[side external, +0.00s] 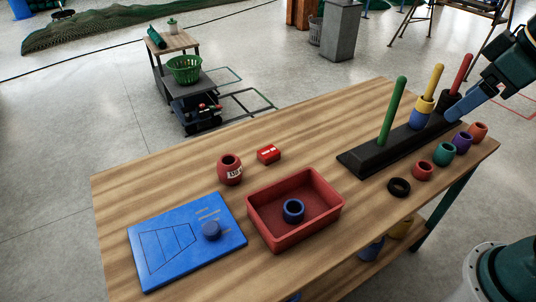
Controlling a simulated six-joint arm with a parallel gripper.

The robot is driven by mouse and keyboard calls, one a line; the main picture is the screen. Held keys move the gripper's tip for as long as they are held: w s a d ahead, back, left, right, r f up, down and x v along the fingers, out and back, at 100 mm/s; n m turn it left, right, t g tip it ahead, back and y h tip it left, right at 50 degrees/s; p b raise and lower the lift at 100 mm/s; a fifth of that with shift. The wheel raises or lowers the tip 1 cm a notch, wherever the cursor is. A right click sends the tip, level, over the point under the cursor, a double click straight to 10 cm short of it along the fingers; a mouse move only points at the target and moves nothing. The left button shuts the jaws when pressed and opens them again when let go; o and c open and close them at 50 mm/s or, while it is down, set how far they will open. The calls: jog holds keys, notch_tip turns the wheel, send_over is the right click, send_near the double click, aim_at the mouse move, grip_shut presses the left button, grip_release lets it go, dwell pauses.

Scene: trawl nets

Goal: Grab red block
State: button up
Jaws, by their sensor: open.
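A small red block (268,153) with a pale marking on it lies on the wooden table (180,175), near the table's far edge. It stands just right of a red barrel-shaped pot and behind the red tray, apart from both. My gripper (452,108) is at the upper right, by the red peg end of the black peg rack, far to the right of the red block. It is open, and I see nothing held in it. Part of the red peg's base is hidden around my gripper.
The black rack (365,158) has green, yellow and red pegs; rings sit on the yellow one. Several loose rings (422,170) line the right side. A red tray (257,222) holds a blue ring (293,210). A red pot (230,168) and blue board (160,250) stand left.

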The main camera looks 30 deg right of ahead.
jog(key=w+a+r+n+g, duration=0.1)
jog(key=w+n, duration=0.1)
jog(key=w, duration=0.5)
jog(key=w+a+r+n, duration=0.1)
jog(key=w+r+n, duration=0.15)
jog(key=w, duration=0.35)
jog(key=n+g, duration=0.4)
jog(key=n, duration=0.8)
send_over(269, 151)
notch_tip(269, 151, down, 24)
jog(key=shift+f+n, duration=0.25)
jog(key=shift+f, duration=0.2)
jog(key=shift+f, duration=4.3)
jog(key=shift+f, duration=0.1)
jog(key=shift+f, duration=2.5)
